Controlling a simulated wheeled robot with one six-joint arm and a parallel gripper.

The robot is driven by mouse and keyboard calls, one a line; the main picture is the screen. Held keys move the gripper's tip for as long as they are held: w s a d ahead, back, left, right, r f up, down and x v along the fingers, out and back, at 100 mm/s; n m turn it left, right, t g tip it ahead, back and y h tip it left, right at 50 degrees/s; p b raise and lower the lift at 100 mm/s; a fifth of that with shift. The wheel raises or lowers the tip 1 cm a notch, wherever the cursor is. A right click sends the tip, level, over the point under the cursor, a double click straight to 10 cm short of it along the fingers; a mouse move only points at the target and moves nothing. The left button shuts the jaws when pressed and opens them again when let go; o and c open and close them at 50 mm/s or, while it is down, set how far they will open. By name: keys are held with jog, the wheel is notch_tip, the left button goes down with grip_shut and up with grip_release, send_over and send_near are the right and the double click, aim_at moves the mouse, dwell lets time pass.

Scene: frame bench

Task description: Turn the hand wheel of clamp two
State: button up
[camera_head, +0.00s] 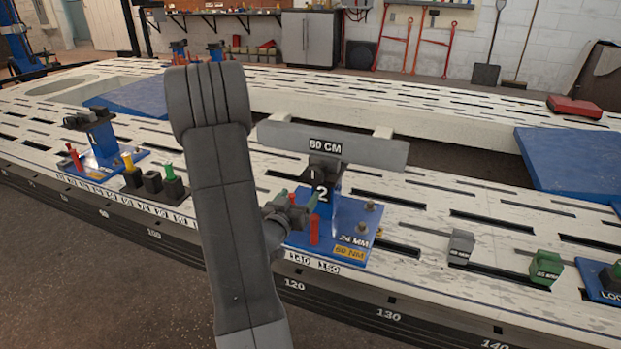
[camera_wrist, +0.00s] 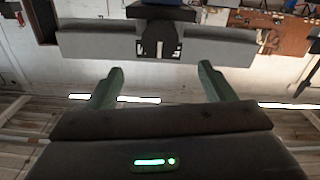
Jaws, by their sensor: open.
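Clamp two is the blue stand marked 2 (camera_head: 322,193) on a blue base plate labelled 24 MM and 60 NM, in the head view. The bar and the dark clamp head (camera_wrist: 157,42) also show in the wrist view. My gripper (camera_head: 297,200) is at the left front of the stand. In the wrist view its two green fingers (camera_wrist: 161,70) are spread, with nothing between them, pointing toward the bar. I cannot clearly make out the hand wheel; my gripper and arm cover part of the stand.
A red upright handle (camera_head: 315,230) stands on the base plate close by my gripper. Another blue clamp (camera_head: 103,140) and small coloured tools stand to the left. A grey block (camera_head: 461,245) and a green block (camera_head: 545,268) sit to the right. The slotted white bench has free room between.

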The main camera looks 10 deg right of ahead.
aim_at(312, 177)
jog(key=b+x, duration=0.1)
jog(key=x, duration=0.9)
jog(key=shift+w+d, duration=0.2)
jog(key=shift+b, duration=0.3)
jog(key=c, duration=1)
